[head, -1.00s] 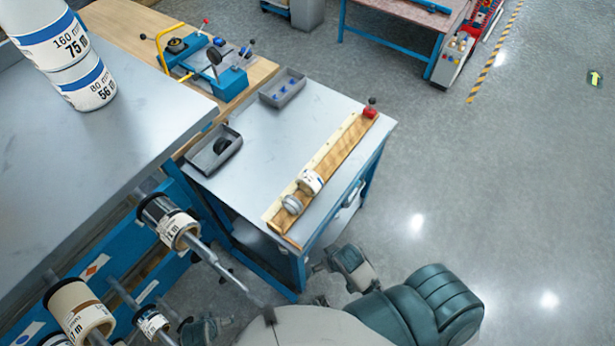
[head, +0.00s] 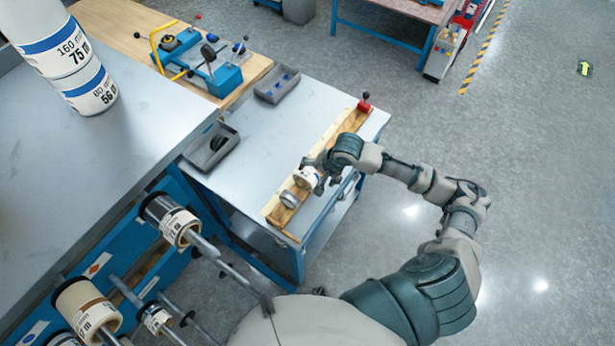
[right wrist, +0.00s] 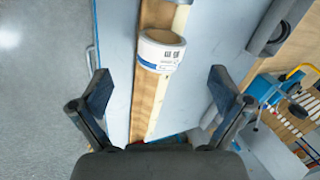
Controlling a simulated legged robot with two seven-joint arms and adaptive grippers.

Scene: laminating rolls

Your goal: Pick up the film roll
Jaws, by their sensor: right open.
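The film roll (head: 306,179), white with a printed label, lies on a wooden trough (head: 345,132) on the workbench. In the right wrist view the film roll (right wrist: 160,51) shows its blue-edged label and lies ahead of the fingertips, centred between them. My right gripper (head: 322,172) is over the trough close beside the roll, partly covering it in the head view. In the right wrist view my right gripper (right wrist: 158,92) is open and empty, its fingers spread wider than the roll. I cannot make out my left gripper.
Grey trays (head: 211,147) stand on the bench (head: 252,125). A rack of larger rolls (head: 172,221) is at the lower left.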

